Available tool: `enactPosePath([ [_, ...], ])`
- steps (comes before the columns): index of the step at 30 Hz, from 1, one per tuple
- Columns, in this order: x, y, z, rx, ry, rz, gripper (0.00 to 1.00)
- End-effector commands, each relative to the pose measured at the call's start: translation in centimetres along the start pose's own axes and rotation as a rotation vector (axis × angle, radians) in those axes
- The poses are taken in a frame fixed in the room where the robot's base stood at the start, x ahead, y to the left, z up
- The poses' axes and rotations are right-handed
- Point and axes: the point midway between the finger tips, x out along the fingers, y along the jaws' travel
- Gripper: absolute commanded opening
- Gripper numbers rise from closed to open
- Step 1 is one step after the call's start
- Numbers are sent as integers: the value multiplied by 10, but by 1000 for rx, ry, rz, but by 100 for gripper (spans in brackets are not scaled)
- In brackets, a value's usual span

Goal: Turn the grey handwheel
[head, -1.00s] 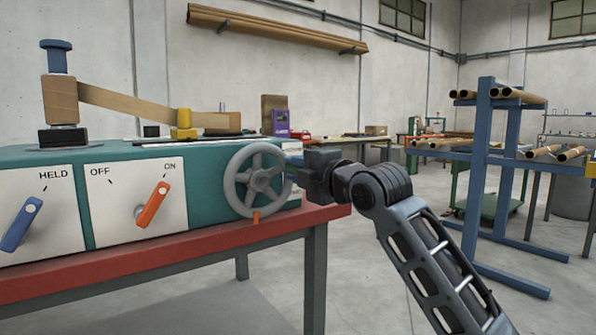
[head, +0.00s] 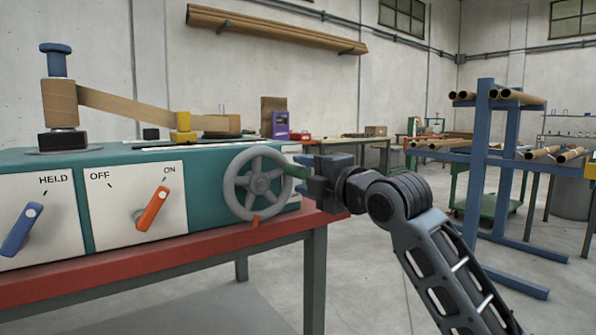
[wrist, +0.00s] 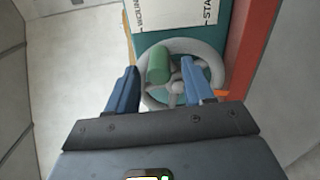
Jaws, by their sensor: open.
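The grey handwheel (head: 239,181) is on the right end of the teal machine's front, with a green handle (head: 294,171) sticking out from its right side. In the wrist view, the handwheel (wrist: 210,52) is ahead of my gripper, and the green handle (wrist: 158,65) shows between the two blue fingers. My gripper (head: 309,176) is open, just right of the wheel at handle height. It also shows in the wrist view (wrist: 160,68). The handle stands nearer the left finger there, and I cannot tell whether either finger touches it.
An orange pointer (head: 255,221) sits below the wheel. The teal machine (head: 215,165) rests on a red-topped bench (head: 150,262). An orange switch (head: 153,209) and a blue switch (head: 21,229) are further left. A blue rack with tubes (head: 485,170) stands at the right. Open floor lies between.

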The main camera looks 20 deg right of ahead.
Motion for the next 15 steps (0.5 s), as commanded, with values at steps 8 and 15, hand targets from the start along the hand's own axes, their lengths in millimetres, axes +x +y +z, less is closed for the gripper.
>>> enactPosePath([
  [8,-40,0,0,1,0,-1,52],
  [15,-46,0,-1,0,1,0,52],
])
